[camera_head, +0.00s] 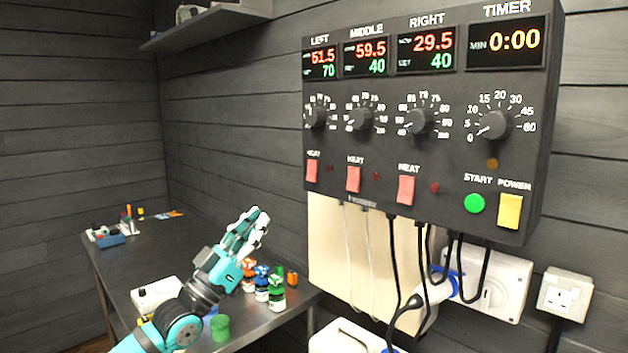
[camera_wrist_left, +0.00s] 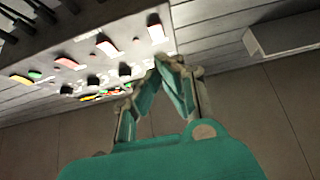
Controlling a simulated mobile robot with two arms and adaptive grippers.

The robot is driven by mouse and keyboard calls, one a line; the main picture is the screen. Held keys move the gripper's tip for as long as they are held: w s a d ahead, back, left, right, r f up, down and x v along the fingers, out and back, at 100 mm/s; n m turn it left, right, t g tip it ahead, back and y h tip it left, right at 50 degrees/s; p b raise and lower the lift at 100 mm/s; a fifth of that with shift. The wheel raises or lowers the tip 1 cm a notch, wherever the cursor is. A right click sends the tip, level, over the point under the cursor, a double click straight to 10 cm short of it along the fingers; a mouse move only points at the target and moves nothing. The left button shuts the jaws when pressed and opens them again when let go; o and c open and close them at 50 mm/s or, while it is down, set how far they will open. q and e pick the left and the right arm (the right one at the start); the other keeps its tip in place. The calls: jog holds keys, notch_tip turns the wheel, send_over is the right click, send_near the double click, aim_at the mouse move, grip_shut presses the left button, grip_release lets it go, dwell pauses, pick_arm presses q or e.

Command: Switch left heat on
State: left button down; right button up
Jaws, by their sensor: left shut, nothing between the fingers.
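The control box (camera_head: 440,170) hangs on the dark wall in the head view. Its left heat switch (camera_head: 312,171) is a red rocker under the LEFT display (camera_head: 320,64), which reads 51.5 over 70. The small lamp beside that switch looks dark. My left gripper (camera_head: 250,222) is shut and empty, below and to the left of the box, apart from it. In the left wrist view the fingertips (camera_wrist_left: 160,62) meet, and the box's switches show tilted beyond them at upper left. My right gripper is not in view.
A metal table (camera_head: 150,245) stands below, with small bottles (camera_head: 276,292), a green cup (camera_head: 220,327) and a blue tray (camera_head: 108,236). Cables (camera_head: 420,260) hang under the box. A shelf (camera_head: 205,25) is on the wall at upper left. The space between gripper and box looks clear.

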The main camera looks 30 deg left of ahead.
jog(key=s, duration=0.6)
pick_arm(q)
jog(key=p, duration=0.4)
send_near(313, 165)
notch_tip(313, 165, up, 2)
jog(key=s, duration=0.2)
jog(key=w, duration=0.2)
jog(key=w+d+p, duration=0.1)
jog(key=w, duration=0.1)
jog(key=w+r+p, duration=0.1)
jog(key=shift+w+d, duration=0.2)
jog(key=shift+w, duration=0.2)
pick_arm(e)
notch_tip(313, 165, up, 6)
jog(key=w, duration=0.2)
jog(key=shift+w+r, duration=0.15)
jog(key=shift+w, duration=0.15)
